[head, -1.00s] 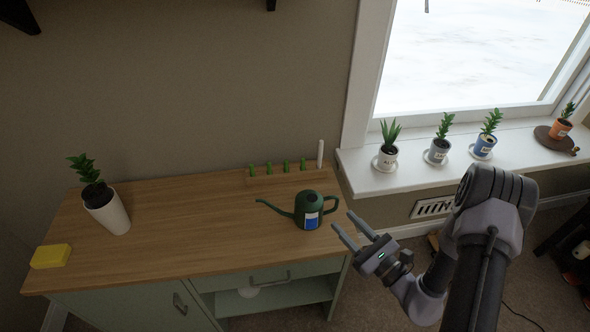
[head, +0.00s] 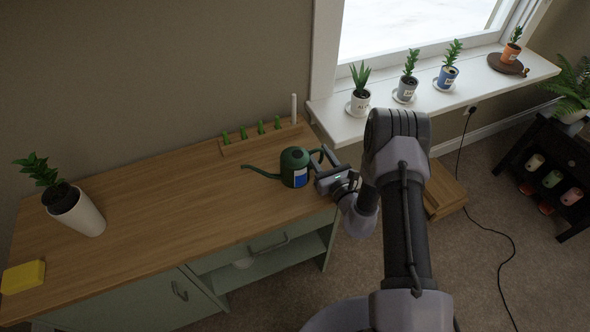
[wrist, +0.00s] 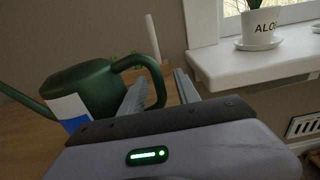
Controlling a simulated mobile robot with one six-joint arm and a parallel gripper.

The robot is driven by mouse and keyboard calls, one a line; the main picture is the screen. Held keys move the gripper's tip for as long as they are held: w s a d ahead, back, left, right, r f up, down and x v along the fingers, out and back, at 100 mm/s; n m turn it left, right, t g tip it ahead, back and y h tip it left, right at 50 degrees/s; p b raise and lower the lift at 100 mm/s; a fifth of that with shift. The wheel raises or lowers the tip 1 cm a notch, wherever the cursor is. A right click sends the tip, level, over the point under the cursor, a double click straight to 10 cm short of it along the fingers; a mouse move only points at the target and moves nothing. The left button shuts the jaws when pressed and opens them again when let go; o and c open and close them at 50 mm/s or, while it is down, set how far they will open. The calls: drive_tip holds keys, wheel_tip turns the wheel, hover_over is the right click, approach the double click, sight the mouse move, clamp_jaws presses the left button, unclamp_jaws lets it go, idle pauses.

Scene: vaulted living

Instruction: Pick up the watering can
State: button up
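The dark green watering can (head: 294,170) stands upright on the wooden top of the cabinet, near its right end. Its spout points left and it has a blue and white label. In the wrist view the can (wrist: 90,92) is on the left, with its loop handle (wrist: 137,62) reaching right. My gripper (head: 319,159) is at the can's right side, by the handle. In the wrist view the gripper (wrist: 161,80) is open, with the handle's outer part appearing between its two fingers. I cannot tell whether either finger touches the handle.
The cabinet top (head: 160,205) also bears a white-potted plant (head: 77,212), a yellow block (head: 23,277) and a wooden strip with green pieces (head: 262,138) behind the can. A windowsill (head: 340,125) with several potted plants is to the right. The middle of the top is clear.

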drive_tip(key=shift+x, duration=0.85)
clamp_jaws()
idle(0.8)
